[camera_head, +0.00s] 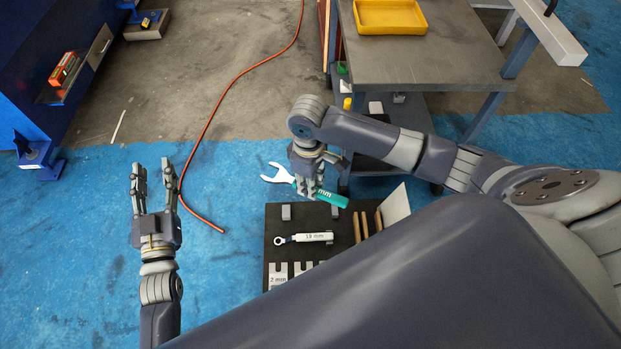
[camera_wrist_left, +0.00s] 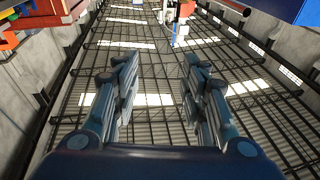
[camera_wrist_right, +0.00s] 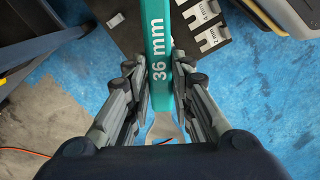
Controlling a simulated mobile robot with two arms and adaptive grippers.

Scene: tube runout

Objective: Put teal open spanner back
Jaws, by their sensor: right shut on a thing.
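The teal open spanner (camera_head: 332,198) has a grey open-ended head and a teal handle. In the right wrist view its handle (camera_wrist_right: 159,40) reads "36 mm" and stands between the fingers. My right gripper (camera_head: 308,188) is shut on the spanner, at the far edge of the dark tool board (camera_head: 279,257). The spanner lies roughly crosswise there; I cannot tell its height over the board. My left gripper (camera_head: 153,190) is open and empty, pointing up, left of the board. It also shows open in the left wrist view (camera_wrist_left: 160,75).
On the board are a white-handled ring spanner (camera_head: 308,237) marked 13 mm, grey holders (camera_head: 286,212) and wooden handles (camera_head: 368,224). A grey cart (camera_head: 420,62) with a yellow tray (camera_head: 390,17) stands behind. An orange hose (camera_head: 213,113) crosses the floor.

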